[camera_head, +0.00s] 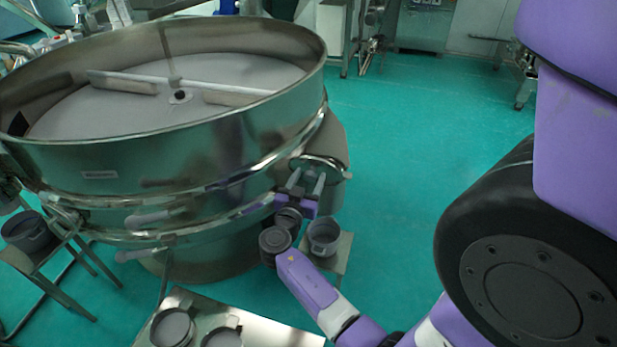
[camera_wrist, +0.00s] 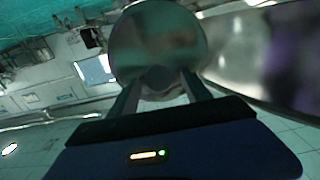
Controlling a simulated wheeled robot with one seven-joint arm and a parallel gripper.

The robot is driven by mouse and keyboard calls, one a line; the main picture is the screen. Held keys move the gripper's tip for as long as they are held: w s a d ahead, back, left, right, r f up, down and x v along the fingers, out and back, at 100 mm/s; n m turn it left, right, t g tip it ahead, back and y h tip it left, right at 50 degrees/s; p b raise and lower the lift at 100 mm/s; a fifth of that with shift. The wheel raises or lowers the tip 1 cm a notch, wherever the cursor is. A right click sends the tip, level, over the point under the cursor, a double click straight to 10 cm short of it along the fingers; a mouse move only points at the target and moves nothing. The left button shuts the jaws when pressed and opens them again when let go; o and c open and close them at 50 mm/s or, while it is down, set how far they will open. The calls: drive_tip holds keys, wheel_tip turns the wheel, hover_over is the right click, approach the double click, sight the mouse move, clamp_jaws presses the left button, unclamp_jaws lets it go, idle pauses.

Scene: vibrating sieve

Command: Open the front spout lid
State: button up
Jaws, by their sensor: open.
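The vibrating sieve (camera_head: 150,165) is a large round steel drum at the left of the head view. Its front spout lid (camera_head: 322,163) is a shiny metal disc at the drum's right side, above a spout. My gripper (camera_head: 306,183) is just below the lid, its two grey fingers pointing up at it and apart. In the wrist view the round lid (camera_wrist: 158,42) fills the top middle, just beyond the open fingertips of my gripper (camera_wrist: 160,84). A dark round knob or handle shows between the fingers at the lid's lower edge. I cannot tell whether the fingers touch it.
A grey pot (camera_head: 323,238) stands on a small stand below the spout. More pots (camera_head: 173,329) sit on a metal table (camera_head: 262,330) at the front, and another pot (camera_head: 26,231) on a stand at the left. The green floor (camera_head: 405,125) right of the sieve is clear.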

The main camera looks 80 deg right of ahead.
clamp_jaws()
idle(1.4)
